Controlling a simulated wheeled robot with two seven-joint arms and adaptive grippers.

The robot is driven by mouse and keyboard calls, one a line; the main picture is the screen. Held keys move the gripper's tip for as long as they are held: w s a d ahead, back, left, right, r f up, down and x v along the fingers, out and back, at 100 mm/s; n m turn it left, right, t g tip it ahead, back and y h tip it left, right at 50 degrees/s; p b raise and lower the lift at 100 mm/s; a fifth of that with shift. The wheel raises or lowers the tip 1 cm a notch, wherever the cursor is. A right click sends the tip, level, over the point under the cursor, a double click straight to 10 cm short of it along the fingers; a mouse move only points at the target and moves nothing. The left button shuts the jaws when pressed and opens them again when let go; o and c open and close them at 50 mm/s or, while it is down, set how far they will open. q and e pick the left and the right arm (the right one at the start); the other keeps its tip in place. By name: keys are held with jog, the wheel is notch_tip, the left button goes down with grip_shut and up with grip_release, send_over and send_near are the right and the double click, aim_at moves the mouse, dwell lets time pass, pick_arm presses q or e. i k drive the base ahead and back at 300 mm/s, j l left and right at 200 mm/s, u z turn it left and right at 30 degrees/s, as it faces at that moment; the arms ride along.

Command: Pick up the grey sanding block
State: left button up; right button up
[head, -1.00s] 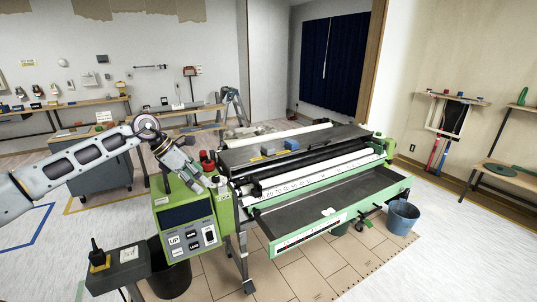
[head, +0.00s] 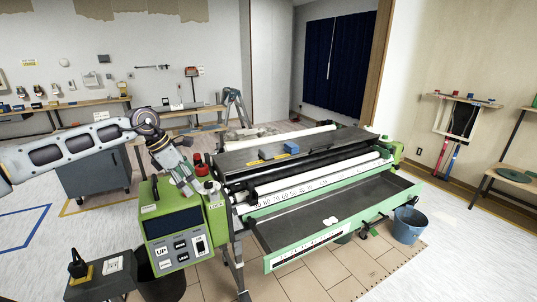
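I cannot clearly pick out a grey sanding block in the head view. A small yellow-and-dark item (head: 267,153) and a blue block (head: 291,148) lie on the dark top of the green pasting machine (head: 345,141). My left gripper (head: 189,186) points down over the back of the machine's green control box (head: 172,222), near red knobs (head: 200,165). Its fingers are small and partly merge with the machine behind, so their opening and any contact are unclear. My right gripper is out of view.
A dark stand (head: 108,275) with a black-handled, yellow-based item is at lower left. A blue bucket (head: 409,225) stands right of the machine's long tray (head: 345,205). Wall benches (head: 75,105) hold several tools. Open floor lies at far left.

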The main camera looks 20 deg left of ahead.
aim_at(266, 154)
jog(key=i, duration=1.65)
